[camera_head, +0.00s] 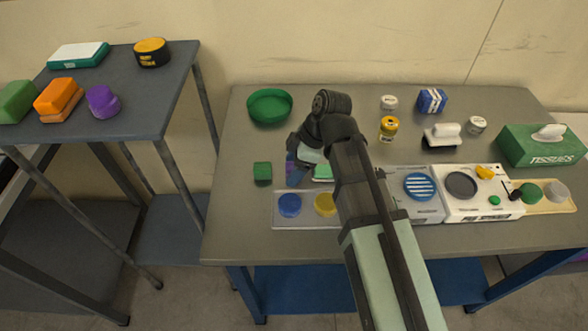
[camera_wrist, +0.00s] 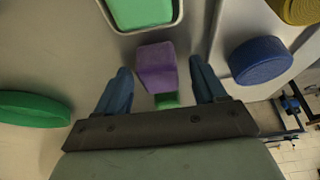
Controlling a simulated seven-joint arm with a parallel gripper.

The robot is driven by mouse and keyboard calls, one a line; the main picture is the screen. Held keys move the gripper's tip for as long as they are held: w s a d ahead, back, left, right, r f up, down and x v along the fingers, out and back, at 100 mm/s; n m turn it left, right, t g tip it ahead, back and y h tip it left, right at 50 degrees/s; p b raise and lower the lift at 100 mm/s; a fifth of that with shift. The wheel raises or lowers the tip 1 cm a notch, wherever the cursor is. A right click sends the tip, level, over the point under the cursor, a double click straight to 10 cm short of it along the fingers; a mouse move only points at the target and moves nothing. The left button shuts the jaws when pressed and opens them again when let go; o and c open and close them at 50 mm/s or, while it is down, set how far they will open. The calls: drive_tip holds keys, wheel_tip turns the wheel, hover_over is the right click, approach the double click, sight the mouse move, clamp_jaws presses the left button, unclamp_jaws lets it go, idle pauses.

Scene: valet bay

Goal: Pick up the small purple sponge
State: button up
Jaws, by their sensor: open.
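The small purple sponge (camera_wrist: 155,66) is a block lying on the grey table, between and slightly ahead of my gripper's fingers in the wrist view. In the head view only a sliver of the purple sponge (camera_head: 290,162) shows, largely hidden by my gripper (camera_head: 297,175). My gripper (camera_wrist: 160,70) has its blue fingers spread, one on each side of the sponge. A gap shows on both sides, and I see no grip on it. How high the fingertips are above the table is hard to tell.
A green block (camera_head: 262,172) sits close by; it also shows behind the sponge (camera_wrist: 166,101). A tray with blue (camera_head: 290,205) and yellow (camera_head: 325,204) discs lies in front. A green dish (camera_head: 270,106) stands behind. A larger purple item (camera_head: 103,101) is on the left table.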

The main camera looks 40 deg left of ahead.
drive_tip(key=shift+c, duration=0.3)
drive_tip(key=c, duration=1)
drive_tip(key=shift+r, duration=0.15)
